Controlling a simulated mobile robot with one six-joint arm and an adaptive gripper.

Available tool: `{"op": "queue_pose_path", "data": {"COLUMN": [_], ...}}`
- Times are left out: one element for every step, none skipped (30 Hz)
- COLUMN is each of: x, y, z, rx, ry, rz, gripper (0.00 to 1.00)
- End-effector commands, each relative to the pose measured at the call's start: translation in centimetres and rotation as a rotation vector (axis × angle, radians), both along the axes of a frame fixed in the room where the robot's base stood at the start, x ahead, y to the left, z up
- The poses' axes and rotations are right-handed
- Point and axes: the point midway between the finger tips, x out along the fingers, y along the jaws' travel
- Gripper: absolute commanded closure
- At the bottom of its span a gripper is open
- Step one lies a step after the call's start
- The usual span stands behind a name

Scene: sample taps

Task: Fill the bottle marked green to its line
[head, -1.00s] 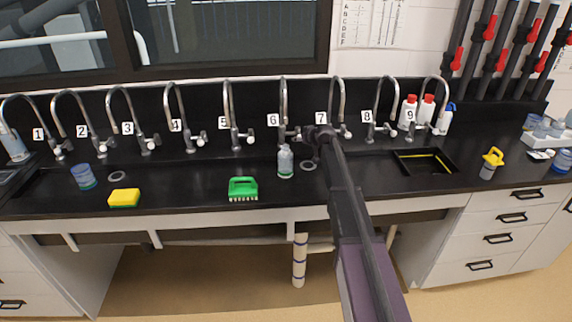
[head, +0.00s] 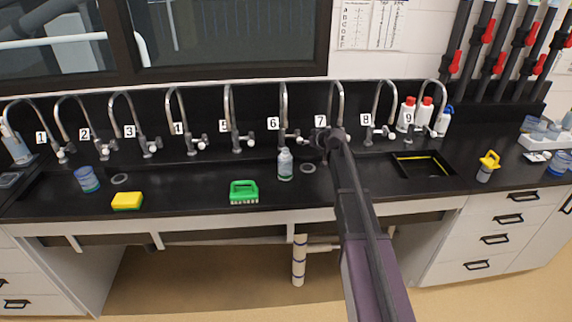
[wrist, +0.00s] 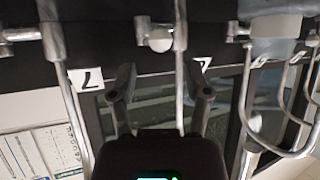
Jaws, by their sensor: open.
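A small clear bottle (head: 285,165) with a pale cap area and a greenish band low down stands upright on the black counter under tap 6 (head: 284,105). Its fill line is too small to make out. In the head view my gripper (head: 322,142) is at tap 7 (head: 338,100), right of the bottle, its fingers mostly hidden by my arm. In the wrist view my gripper (wrist: 160,88) is open and empty, its two fingers apart below a pale round tap knob (wrist: 160,40). A translucent vessel, probably the bottle (wrist: 275,35), shows at upper right.
Several numbered taps line the back. A green brush (head: 243,192), a yellow sponge (head: 127,200) and a blue-tinted cup (head: 87,179) stand on the counter to the left.

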Motion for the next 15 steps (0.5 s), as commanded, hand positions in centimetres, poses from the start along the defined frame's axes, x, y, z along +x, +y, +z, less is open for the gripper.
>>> {"op": "queue_pose_path", "data": {"x": [-0.52,-0.7,-0.91,-1.03,-1.14,-1.25,-1.3,-1.34,-1.35,-1.34,-1.33,-1.31,-1.31,-1.3,-1.3], "y": [-0.16,-0.23,-0.32,-0.37,-0.42,-0.46,-0.48,-0.5,-0.52,-0.52,-0.52,-0.52,-0.52,-0.52,-0.52], "z": [0.44,0.55,0.67,0.74,0.79,0.85,0.86,0.87,0.86,0.85,0.83,0.82,0.82,0.81,0.81], "rx": [0.0,0.001,0.001,0.001,0.001,0.001,0.001,0.001,0.001,0.001,0.001,0.001,0.001,0.001,0.001], "ry": [0.0,0.0,0.0,0.0,0.0,0.0,0.001,0.001,0.001,0.001,0.001,0.001,0.001,0.001,0.001], "rz": [0.0,-0.001,-0.001,-0.001,-0.001,-0.001,0.0,0.0,0.0,0.0,0.0,0.0,0.0,0.0,0.0], "gripper": [0.37,0.37,0.37,0.37,0.37,0.37,0.37,0.37,0.37,0.37,0.37,0.37,0.37,0.37,0.37]}}
